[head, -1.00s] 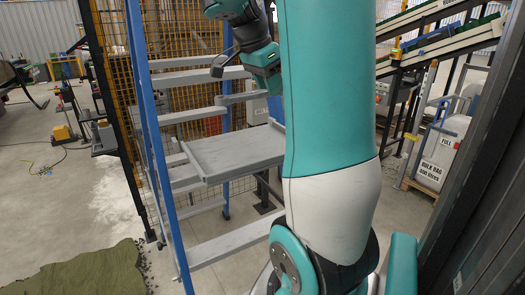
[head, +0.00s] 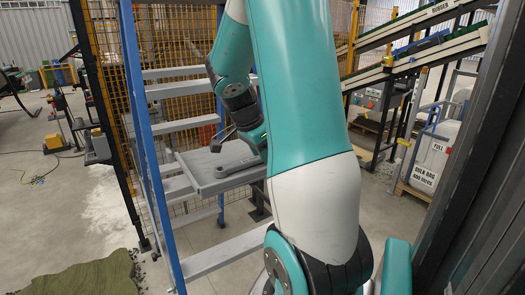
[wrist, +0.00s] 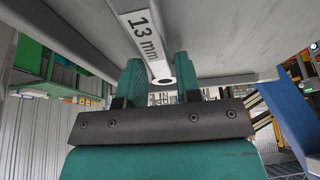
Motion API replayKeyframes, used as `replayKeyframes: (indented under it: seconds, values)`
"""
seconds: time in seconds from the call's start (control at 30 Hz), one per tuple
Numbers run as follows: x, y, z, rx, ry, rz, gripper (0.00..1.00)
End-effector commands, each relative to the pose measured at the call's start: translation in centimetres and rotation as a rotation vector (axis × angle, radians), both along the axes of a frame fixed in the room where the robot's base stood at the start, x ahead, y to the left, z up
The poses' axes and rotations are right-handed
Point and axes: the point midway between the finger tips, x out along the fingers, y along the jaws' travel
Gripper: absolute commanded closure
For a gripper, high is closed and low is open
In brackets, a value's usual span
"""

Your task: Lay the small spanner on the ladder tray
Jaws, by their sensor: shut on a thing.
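The small spanner (wrist: 143,30) is grey, with a pale label reading "13 mm" and a ring end between my fingers. My gripper (wrist: 158,84) is shut on that end; its teal fingers stand on either side. The ladder tray (head: 203,186) is a grey flat board with a raised rim, fixed between the blue uprights. In the head view my gripper (head: 253,142) is low over the tray's right part. The spanner lies close along the tray's surface in the wrist view; I cannot tell whether it touches. My arm hides the tray's right end.
A blue upright (head: 150,160) stands just left of the tray, with grey rungs (head: 185,90) behind and below it. A yellow mesh fence (head: 103,50) is behind. A white bulk bag (head: 435,150) and conveyors are at right.

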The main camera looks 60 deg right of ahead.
Motion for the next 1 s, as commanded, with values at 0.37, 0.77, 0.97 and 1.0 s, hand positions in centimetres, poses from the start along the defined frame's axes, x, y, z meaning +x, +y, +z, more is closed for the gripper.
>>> replayKeyframes:
  seconds: [0.37,0.77,0.97,1.0]
  values:
    - [0.0,0.0,-0.2,0.0,0.0,0.0,0.43]
    - [0.4,0.4,1.2,-0.004,-0.004,0.002,0.43]
    - [1.2,1.9,5.2,-0.004,-0.006,0.003,0.43]
    - [1.4,2.2,6.0,-0.004,-0.006,0.003,0.43]
